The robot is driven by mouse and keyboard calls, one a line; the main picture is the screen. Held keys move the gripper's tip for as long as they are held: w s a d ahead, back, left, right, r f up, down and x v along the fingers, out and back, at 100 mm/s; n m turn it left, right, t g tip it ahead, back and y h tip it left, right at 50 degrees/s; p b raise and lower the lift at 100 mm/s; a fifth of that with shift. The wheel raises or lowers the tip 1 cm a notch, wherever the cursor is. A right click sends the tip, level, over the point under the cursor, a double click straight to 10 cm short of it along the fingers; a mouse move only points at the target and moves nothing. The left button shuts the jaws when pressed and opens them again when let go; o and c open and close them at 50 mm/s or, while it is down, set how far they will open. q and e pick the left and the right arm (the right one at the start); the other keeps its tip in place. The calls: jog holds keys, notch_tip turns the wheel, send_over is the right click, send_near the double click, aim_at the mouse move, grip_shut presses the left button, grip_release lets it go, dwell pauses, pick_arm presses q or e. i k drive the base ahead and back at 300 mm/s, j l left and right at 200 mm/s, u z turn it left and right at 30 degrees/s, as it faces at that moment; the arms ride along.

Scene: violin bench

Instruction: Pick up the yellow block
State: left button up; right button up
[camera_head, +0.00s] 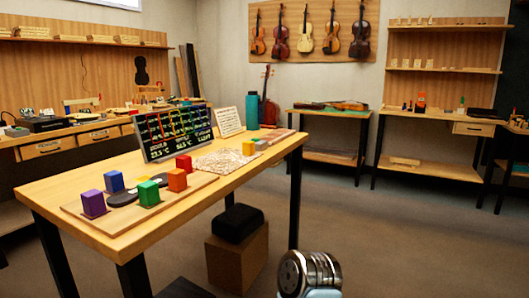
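A small yellow block (249,148) sits on the wooden table at its far right part, by the edge of a patterned pale sheet (222,161). Another small yellow patch (143,179) shows behind the green block, mostly hidden; I cannot tell what it is. A purple block (93,205), a blue block (114,182), a green block (149,194), an orange block (177,180) and a red block (184,163) stand around a board on the near left part of the table. Neither of my grippers is in view; only a metallic part of my arm shows at the bottom.
The wooden table (52,191) also holds a display screen (176,132), a white card (229,121) and a teal bottle (252,111). A box with a black cushion (238,222) stands under the table. Open floor (400,240) lies to the right.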

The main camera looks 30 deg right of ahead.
aim_at(248, 147)
jog(key=z, duration=2.3)
jog(key=i+z, duration=0.15)
jog(key=i, duration=0.3)
jog(key=i+j+z, duration=0.15)
jog(key=i, duration=0.3)
jog(key=i+j+z, duration=0.2)
jog(key=i, duration=0.25)
jog(key=i+j+z, duration=0.15)
jog(key=i, duration=0.3)
